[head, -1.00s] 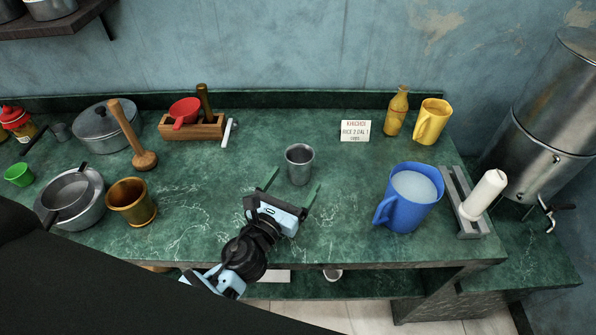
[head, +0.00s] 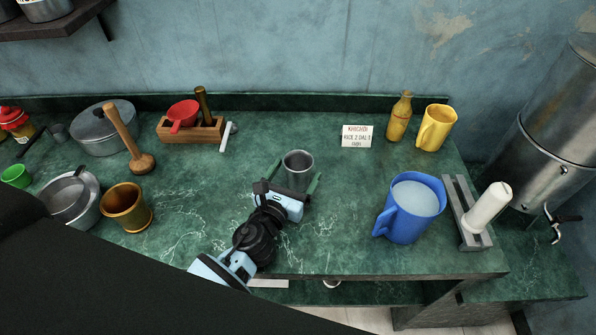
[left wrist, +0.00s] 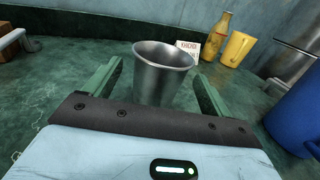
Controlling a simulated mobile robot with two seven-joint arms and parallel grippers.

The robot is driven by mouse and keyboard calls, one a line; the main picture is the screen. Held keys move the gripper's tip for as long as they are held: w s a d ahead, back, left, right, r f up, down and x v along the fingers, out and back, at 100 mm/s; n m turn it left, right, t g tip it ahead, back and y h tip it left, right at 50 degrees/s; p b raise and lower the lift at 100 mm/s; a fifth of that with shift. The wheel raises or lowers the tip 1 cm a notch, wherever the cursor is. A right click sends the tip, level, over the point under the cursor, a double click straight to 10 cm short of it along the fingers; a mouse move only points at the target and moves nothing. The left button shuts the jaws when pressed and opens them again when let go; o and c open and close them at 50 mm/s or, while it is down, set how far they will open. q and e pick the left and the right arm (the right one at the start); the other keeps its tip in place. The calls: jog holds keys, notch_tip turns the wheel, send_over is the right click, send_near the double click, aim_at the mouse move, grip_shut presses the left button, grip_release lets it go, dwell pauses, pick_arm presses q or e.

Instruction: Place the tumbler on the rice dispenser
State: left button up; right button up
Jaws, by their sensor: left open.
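The tumbler is a plain grey metal cup (head: 298,168), upright on the green marble counter; it also shows in the left wrist view (left wrist: 163,75). My left gripper (head: 294,177) is open, with its green fingers on either side of the tumbler. In the left wrist view a gap shows between each finger and the cup wall. The tall steel cylinder with a tap (head: 560,125) at the far right looks like the rice dispenser; its top is cut off by the frame. My right gripper is not in view.
A blue jug (head: 412,210) and a grey stand with a white roll (head: 488,208) lie between the tumbler and the steel cylinder. A small sign (head: 356,136), bottle (head: 399,117) and yellow mug (head: 436,128) stand behind. A brass pot (head: 127,206) is at left.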

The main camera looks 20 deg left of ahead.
aim_at(301, 161)
pick_arm(q)
jog(key=w, duration=0.4)
jog(key=shift+w+d+r, duration=0.1)
jog(key=shift+w+d, duration=0.1)
jog(key=c, duration=1.2)
jog(key=shift+o, duration=0.2)
jog(key=shift+r, duration=0.2)
